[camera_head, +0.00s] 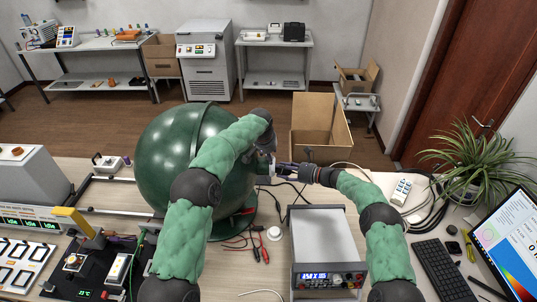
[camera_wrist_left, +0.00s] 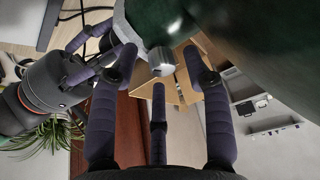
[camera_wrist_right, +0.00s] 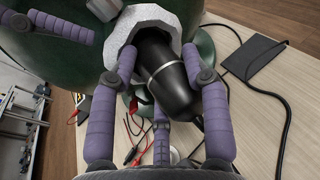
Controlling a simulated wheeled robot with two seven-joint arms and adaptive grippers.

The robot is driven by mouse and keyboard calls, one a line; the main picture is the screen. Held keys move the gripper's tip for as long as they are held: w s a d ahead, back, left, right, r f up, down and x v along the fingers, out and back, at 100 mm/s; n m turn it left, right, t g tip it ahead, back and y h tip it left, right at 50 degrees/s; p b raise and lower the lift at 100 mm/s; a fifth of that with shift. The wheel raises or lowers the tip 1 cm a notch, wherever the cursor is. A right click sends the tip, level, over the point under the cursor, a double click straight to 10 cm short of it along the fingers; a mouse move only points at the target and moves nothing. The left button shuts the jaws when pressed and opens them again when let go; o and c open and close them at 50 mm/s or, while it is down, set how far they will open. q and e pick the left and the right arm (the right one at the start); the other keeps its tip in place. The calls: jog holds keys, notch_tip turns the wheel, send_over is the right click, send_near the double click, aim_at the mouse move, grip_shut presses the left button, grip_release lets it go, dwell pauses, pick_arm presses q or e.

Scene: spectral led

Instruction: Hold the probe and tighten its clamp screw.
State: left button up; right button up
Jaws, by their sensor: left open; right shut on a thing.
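The dark green sphere (camera_head: 160,150) stands on the bench, with a pale port collar (camera_wrist_right: 150,20) on its side. The black probe (camera_wrist_right: 168,85) sits in that collar. My right gripper (camera_wrist_right: 160,62) is shut on the probe, with its fingers around the body; it also shows in the head view (camera_head: 284,170). A small silver clamp screw (camera_wrist_left: 161,61) shows beside the collar in the left wrist view. My left gripper (camera_wrist_left: 161,66) is open, with fingers on either side of the screw; I cannot tell whether they touch it. In the head view my left wrist partly hides the port.
A boxed instrument (camera_head: 320,245) stands on the bench below my right gripper. Red and black leads (camera_head: 260,245) lie beside it. A keyboard (camera_head: 440,270), a laptop (camera_head: 510,245) and a plant (camera_head: 475,160) are at the right. An open carton (camera_head: 318,128) stands behind the bench.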

pick_arm(q)
jog(key=v, duration=1.2)
jog(key=shift+s, duration=0.2)
jog(key=shift+r, duration=0.1)
jog(key=w+f+n, duration=0.1)
jog(key=f+n, duration=0.2)
jog(key=n, duration=0.8)
jog(key=w+f+n, duration=0.2)
jog(key=f+n, duration=0.2)
jog(key=n, duration=0.7)
jog(key=w+d+f+n+h, duration=0.1)
jog(key=f+n, duration=0.3)
jog(key=n, duration=0.6)
jog(key=shift+w+f+n, duration=0.15)
jog(key=shift+w+n, duration=0.25)
jog(key=shift+w, duration=0.15)
jog(key=shift+c, duration=0.2)
